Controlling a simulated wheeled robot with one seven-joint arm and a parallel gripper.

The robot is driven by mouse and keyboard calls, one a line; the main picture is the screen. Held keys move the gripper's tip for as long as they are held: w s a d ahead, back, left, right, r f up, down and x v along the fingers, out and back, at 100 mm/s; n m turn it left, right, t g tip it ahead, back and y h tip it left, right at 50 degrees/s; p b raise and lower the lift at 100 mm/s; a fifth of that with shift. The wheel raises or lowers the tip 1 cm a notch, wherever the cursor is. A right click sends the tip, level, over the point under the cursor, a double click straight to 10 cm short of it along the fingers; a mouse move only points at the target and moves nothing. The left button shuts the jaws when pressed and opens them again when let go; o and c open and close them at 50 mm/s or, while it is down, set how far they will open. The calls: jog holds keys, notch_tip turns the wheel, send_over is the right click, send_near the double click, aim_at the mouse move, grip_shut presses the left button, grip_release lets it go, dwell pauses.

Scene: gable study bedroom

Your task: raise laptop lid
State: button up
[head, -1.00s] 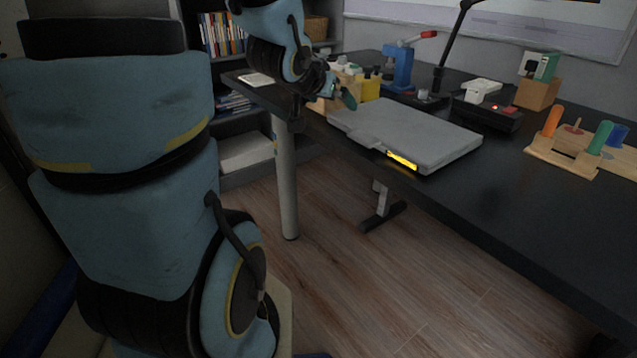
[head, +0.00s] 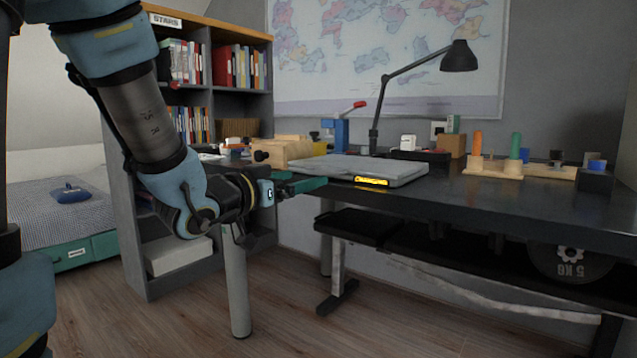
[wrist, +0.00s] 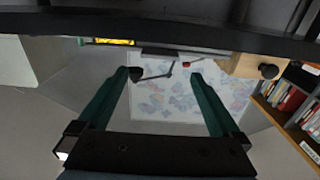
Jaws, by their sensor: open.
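The laptop is a flat grey slab (head: 345,166) lying closed on the dark desk, with a yellow label (head: 371,181) on its front edge. The label also shows in the wrist view (wrist: 112,41), near the top of the upside-down picture. My gripper (head: 303,186) has green fingers and is by the desk's front edge, in front of the laptop's left part, at about its height. In the wrist view its two fingers (wrist: 160,75) are spread apart with nothing between them. I cannot tell whether a fingertip touches the laptop.
A wooden box (head: 283,151) stands left of the laptop. Behind are a blue press (head: 341,135) and a black lamp (head: 459,57). A wooden peg toy (head: 492,168) stands to the right. A bookshelf (head: 205,70) is behind my arm. The floor before the desk is open.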

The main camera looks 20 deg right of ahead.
aim_at(326, 172)
jog(key=b+x, duration=0.1)
jog(key=x, duration=0.8)
jog(key=shift+w+d+b, duration=0.1)
jog(key=shift+d+b, duration=0.1)
jog(key=shift+b, duration=0.15)
grip_shut()
dwell(0.4)
